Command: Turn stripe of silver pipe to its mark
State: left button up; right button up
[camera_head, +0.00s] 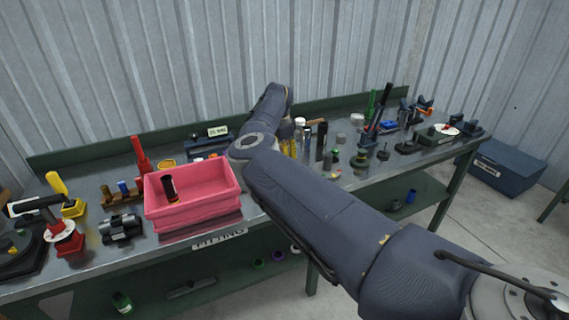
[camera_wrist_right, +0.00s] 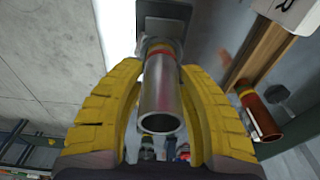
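In the right wrist view a silver pipe (camera_wrist_right: 163,98) points its open end toward the camera. A red band (camera_wrist_right: 161,52) shows at its far end, by a dark grey holder (camera_wrist_right: 163,16). The yellow fingers of my right gripper (camera_wrist_right: 162,68) flank the pipe, one on each side, tips close to it near the band. I cannot tell whether they touch it. In the head view my right gripper (camera_head: 291,146) is mostly behind my right arm, over the bench, and I cannot make out the pipe there. No separate alignment mark is discernible. My left gripper is not in view.
A pink bin (camera_head: 193,205) with a dark cylinder (camera_head: 169,188) stands on the bench left of my arm. Tools and bottles crowd the bench. In the wrist view a copper-coloured pipe (camera_wrist_right: 259,120) lies close on the right, by a wooden strip (camera_wrist_right: 262,57).

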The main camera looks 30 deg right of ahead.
jog(key=o, duration=0.3)
